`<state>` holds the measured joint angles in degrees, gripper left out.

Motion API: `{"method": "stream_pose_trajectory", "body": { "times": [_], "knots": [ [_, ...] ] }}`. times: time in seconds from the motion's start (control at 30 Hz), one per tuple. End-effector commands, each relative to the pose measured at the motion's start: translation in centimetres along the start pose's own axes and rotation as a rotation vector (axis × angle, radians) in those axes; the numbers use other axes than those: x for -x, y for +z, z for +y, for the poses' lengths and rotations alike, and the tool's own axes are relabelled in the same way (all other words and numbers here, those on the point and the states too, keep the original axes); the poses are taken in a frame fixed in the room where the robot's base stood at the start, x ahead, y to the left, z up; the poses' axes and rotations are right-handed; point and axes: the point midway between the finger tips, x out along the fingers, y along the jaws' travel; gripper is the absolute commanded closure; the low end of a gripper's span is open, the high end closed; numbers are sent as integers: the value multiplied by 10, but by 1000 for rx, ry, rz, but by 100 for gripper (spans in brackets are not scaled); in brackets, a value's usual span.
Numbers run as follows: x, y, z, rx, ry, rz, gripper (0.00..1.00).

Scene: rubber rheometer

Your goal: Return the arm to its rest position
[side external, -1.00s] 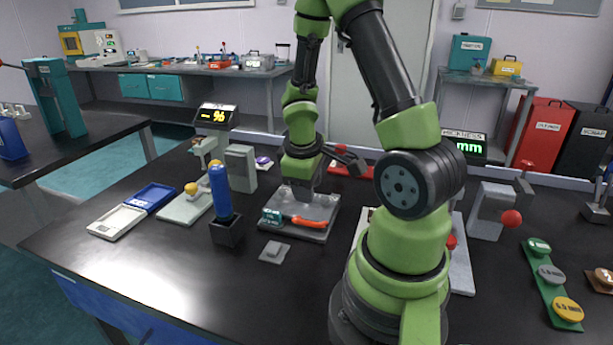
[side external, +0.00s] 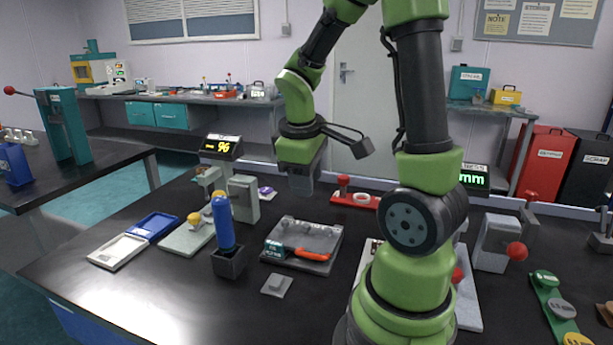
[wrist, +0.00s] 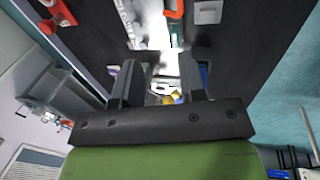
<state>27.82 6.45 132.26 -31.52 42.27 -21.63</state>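My gripper (side external: 301,188) hangs above the back of the bench, pointing down, with its fingertips clear of the grey plate below. In the wrist view the two dark fingers of my gripper (wrist: 163,66) stand apart with nothing held between them. My arm is bent, with its forearm raised over the bench. Part of this tool also shows at the top of the wrist view (wrist: 174,10).
A blue cylinder (side external: 222,220) stands upright in a dark holder, left of the plate. A small grey block (side external: 277,284) lies in front. White (side external: 117,251) and blue (side external: 153,225) trays lie left. A red fixture (side external: 352,196) sits behind. The front left bench is clear.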

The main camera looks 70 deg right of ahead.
Motion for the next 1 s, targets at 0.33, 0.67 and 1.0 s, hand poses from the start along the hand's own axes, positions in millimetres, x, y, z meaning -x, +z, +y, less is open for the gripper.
{"method": "stream_pose_trajectory", "body": {
  "times": [0.33,0.67,1.0],
  "knots": [
    [0,0,0,1,1,0,62],
    [45,-5,-33,-125,-43,172,62],
    [126,26,-115,-356,-392,495,62]
  ]
}}
